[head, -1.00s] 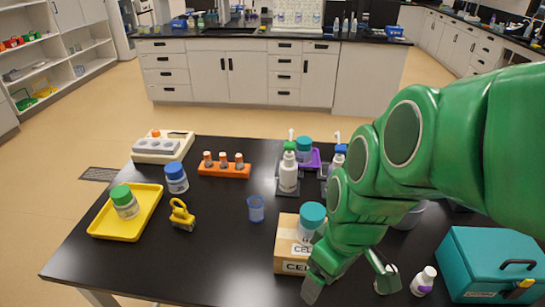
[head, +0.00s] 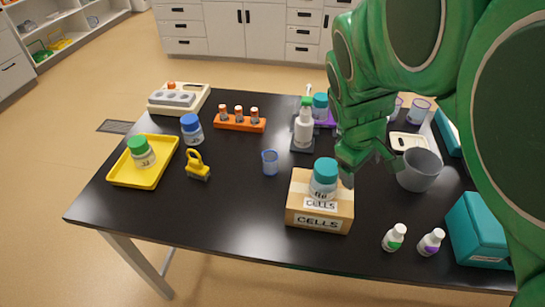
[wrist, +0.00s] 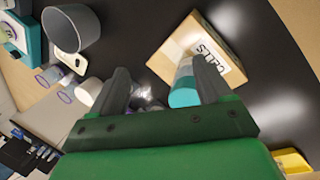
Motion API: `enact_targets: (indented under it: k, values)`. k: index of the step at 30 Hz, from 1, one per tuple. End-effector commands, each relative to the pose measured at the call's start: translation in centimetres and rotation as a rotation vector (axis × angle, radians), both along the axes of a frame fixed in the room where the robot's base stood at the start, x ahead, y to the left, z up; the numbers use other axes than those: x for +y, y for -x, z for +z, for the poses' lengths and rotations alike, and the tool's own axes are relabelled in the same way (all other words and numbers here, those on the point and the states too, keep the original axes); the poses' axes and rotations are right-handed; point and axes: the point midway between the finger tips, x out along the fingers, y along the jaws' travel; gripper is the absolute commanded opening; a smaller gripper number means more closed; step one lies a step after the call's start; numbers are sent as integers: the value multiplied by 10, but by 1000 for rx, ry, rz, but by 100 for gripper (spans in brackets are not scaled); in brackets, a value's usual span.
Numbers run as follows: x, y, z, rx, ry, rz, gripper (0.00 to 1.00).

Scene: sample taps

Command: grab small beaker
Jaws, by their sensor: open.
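The small beaker (head: 270,162) is a little clear blue cup standing upright on the black table, left of and behind the cardboard CELLS box. I cannot make it out in the wrist view. A larger grey beaker (head: 418,170) stands to the right of my gripper; it also shows in the wrist view (wrist: 72,30). My gripper (head: 370,166) is open and empty, its fingers pointing down between the box and the grey beaker. It is apart from the small beaker, to its right. In the wrist view the spread fingers (wrist: 160,75) show nothing held.
The CELLS box (head: 318,222) carries a teal-lidded jar (head: 324,180) near my gripper. A white bottle (head: 303,128) stands behind the small beaker. Yellow clippers (head: 197,167) and an orange tube rack (head: 240,123) lie to its left. Bare table lies left of the box.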

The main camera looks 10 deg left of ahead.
Motion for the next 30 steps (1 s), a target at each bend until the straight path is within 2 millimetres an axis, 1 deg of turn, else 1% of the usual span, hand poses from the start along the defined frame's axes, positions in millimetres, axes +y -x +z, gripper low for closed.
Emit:
enact_targets:
  k: [1, 4, 7, 9, 12, 15, 19, 21, 23, 26, 30]
  values:
    - [-5, -19, 4, -35, 51, -16, 78]
    - [-13, -57, 18, -124, 141, -47, 78]
    - [-15, -94, 31, -214, 222, -67, 78]
    - [-11, -118, 43, -283, 266, -71, 78]
    - [-4, -147, 54, -362, 318, -71, 78]
    - [6, -170, 65, -433, 354, -65, 78]
    - [22, -193, 72, -500, 390, -40, 78]
    - [32, -201, 71, -515, 413, -11, 78]
    - [41, -204, 66, -515, 436, 26, 78]
    - [59, -205, 52, -490, 484, 109, 78]
    - [88, -202, 24, -426, 570, 262, 78]
